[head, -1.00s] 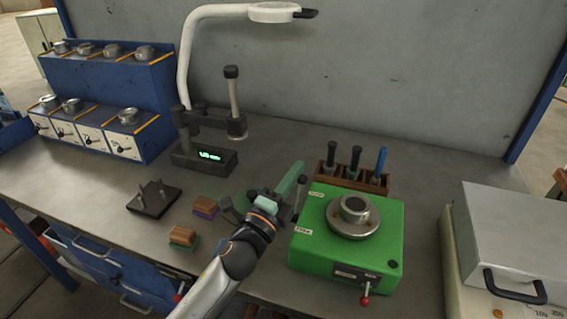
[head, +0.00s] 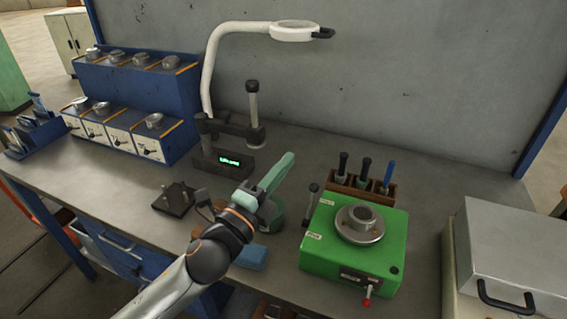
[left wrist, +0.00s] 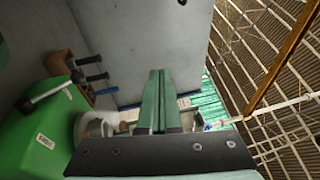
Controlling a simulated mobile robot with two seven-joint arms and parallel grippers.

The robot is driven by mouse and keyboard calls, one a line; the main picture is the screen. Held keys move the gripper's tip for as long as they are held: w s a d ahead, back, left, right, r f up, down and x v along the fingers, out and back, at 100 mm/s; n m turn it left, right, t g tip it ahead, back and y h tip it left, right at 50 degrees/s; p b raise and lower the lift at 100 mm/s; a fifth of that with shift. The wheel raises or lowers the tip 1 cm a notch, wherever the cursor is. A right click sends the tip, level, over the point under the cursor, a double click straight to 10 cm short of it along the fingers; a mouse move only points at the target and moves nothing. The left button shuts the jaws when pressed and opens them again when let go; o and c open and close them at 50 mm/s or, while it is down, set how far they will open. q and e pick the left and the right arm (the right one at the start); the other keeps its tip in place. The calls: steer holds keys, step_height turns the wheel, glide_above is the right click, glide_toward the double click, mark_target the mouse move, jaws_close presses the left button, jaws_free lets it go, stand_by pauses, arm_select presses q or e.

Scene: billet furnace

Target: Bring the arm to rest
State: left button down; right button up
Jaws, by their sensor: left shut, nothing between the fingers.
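My left arm comes in from the lower left in the head view. Its left gripper (head: 279,174) is above the workbench (head: 420,185), between the gauge stand and the green machine. The long green fingers are together with nothing between them. They also show shut in the left wrist view (left wrist: 158,92), pointing toward the grey back wall. The gripper and arm hide part of the bench below them. My right gripper is in neither view.
The green machine (head: 325,255) stands right of the gripper, with a tool rack (head: 343,182) behind it. A gauge stand (head: 222,163) and white lamp (head: 212,75) stand behind. A dark pin plate (head: 173,199) and a blue block (head: 252,258) lie near the arm.

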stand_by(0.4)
arm_select(q)
steer(key=s+a+f+n+g+y, duration=0.25)
steer(key=a+f+n+y, duration=0.2)
steer(key=f+n, duration=0.25)
steer(key=s+a+f+n+g+y, duration=0.2)
steer(key=s+a+f+n+y, duration=0.2)
steer(key=a+f+n, duration=0.3)
steer(key=s+a+f+n+g, duration=0.2)
steer(key=s+f+n+g, duration=0.15)
steer(key=s, duration=0.35)
steer(key=s+a+f+n+g+y, duration=0.1)
steer(key=s+a+f+n+g, duration=0.15)
steer(key=s+f, duration=0.35)
steer(key=s+a+f+n+g, duration=0.2)
steer(key=s+f+g, duration=0.15)
steer(key=s, duration=0.55)
steer(key=w+d+f+t+h, duration=0.1)
steer(key=w+d+f+t, duration=0.1)
steer(key=f, duration=0.3)
steer(key=w+d+f+t+h, duration=0.1)
steer(key=w+d+f+t, duration=0.1)
steer(key=f, duration=0.3)
steer(key=shift+w+d+f+t, duration=0.2)
steer(key=shift+d+t, duration=0.15)
steer(key=shift+t, duration=0.45)
